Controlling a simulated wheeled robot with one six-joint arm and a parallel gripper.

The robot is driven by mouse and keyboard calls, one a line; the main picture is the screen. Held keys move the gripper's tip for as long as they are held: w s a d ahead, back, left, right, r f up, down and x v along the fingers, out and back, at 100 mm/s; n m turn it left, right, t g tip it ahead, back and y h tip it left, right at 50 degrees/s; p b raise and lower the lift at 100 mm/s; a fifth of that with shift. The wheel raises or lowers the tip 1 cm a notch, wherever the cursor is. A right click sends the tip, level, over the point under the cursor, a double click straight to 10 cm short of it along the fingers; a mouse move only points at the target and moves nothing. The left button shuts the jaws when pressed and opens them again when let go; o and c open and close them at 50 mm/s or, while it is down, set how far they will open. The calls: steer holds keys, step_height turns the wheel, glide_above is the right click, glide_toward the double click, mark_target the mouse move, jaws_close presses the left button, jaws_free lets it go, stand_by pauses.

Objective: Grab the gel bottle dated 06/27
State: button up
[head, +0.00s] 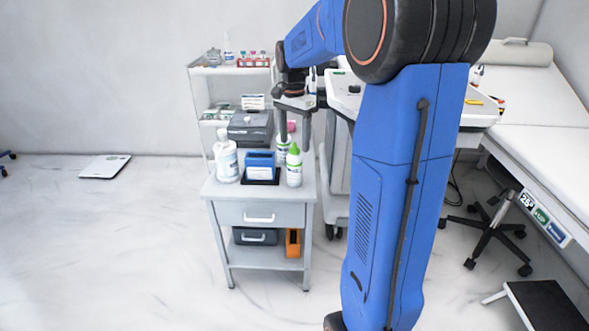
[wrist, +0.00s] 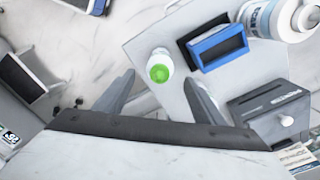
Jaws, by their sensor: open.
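A white bottle with a green cap (head: 294,168) stands upright at the right front of the small grey cart. In the wrist view this bottle (wrist: 159,66) shows from above, just beyond and between my fingertips. A second, similar bottle (head: 283,150) stands close behind it, partly hidden by my gripper in the head view. My gripper (head: 294,138) is open, points down and is empty above the cart's right side. Its two fingers also show in the wrist view (wrist: 160,82). I cannot read a date on either bottle.
The cart top (head: 222,191) also holds a large white bottle (head: 226,160), a blue box (head: 261,164) and a dark grey device (head: 250,128). A shelf rack (head: 203,92) stands behind. A couch (head: 545,105) and a wheeled stool (head: 495,225) are at the right. The left floor is mostly clear.

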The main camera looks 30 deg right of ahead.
mark_target(295, 148)
step_height(295, 148, down, 5)
steer(key=shift+r, duration=0.1)
stand_by(0.3)
jaws_close()
